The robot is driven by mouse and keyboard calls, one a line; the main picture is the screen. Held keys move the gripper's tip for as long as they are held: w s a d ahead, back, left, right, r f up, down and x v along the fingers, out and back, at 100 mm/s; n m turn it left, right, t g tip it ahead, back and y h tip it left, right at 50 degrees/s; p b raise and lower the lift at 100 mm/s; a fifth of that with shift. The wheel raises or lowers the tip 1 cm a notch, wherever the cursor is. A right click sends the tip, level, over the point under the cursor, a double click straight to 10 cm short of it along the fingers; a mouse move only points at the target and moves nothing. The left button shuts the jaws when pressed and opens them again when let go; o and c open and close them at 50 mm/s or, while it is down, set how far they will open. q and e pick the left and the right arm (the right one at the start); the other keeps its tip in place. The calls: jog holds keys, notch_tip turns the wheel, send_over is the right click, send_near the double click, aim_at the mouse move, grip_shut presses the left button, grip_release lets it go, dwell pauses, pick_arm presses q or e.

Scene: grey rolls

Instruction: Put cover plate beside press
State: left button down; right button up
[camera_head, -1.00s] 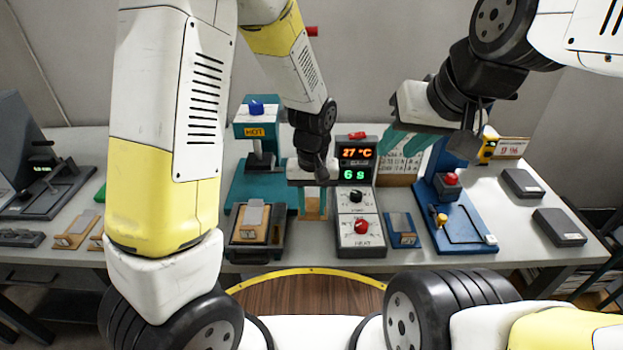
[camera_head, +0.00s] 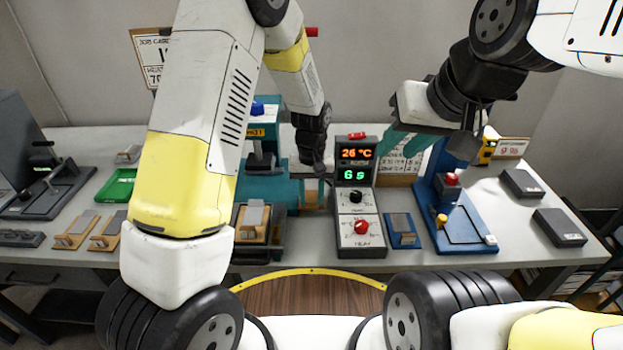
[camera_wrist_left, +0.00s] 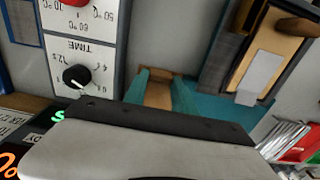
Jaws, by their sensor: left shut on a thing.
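My left gripper (camera_head: 313,194) is low over the table, just right of the teal press (camera_head: 262,128) marked HOT and left of the display box. In the left wrist view, its teal fingers (camera_wrist_left: 165,98) are shut on a brown wooden piece (camera_wrist_left: 158,92), probably the cover plate. The wrist housing hides much of it, and I cannot tell whether it touches the table. My right gripper (camera_head: 405,144) is open and empty, raised behind the blue fixture.
A wooden block with a grey plate (camera_head: 253,217) sits on a dark tray in front of the press. The heater box (camera_head: 361,225) stands close right of my left gripper. A blue fixture (camera_head: 462,232) and dark boxes are further right. A green tray (camera_head: 117,186) is left.

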pick_arm(q)
jog(key=shift+f, duration=0.1)
jog(key=shift+f, duration=0.5)
jog(key=c, duration=1)
grip_release()
jog(key=s+a+r+t+h, duration=0.1)
jog(key=s+a+r, duration=0.15)
jog(key=r, duration=0.85)
jog(key=s+a+r, duration=0.1)
jog(key=a+r, duration=0.2)
jog(key=r, duration=0.7)
jog(key=s+a+r+t, duration=0.1)
jog(key=s+a+r, duration=0.2)
jog(key=s, duration=0.2)
jog(key=s+a+r+t, duration=0.2)
jog(key=s+r, duration=0.1)
jog(key=s, duration=0.2)
jog(key=s+a+r+t+h, duration=0.1)
jog(key=s+a+r+t, duration=0.1)
jog(key=s, duration=0.4)
jog(key=shift+s+a+r+m, duration=0.15)
jog(key=shift+a+r, duration=0.15)
jog(key=shift+a, duration=0.15)
jog(key=shift+w+a+r+m, duration=0.15)
jog(key=shift+a+r, duration=0.1)
jog(key=shift+a, duration=0.15)
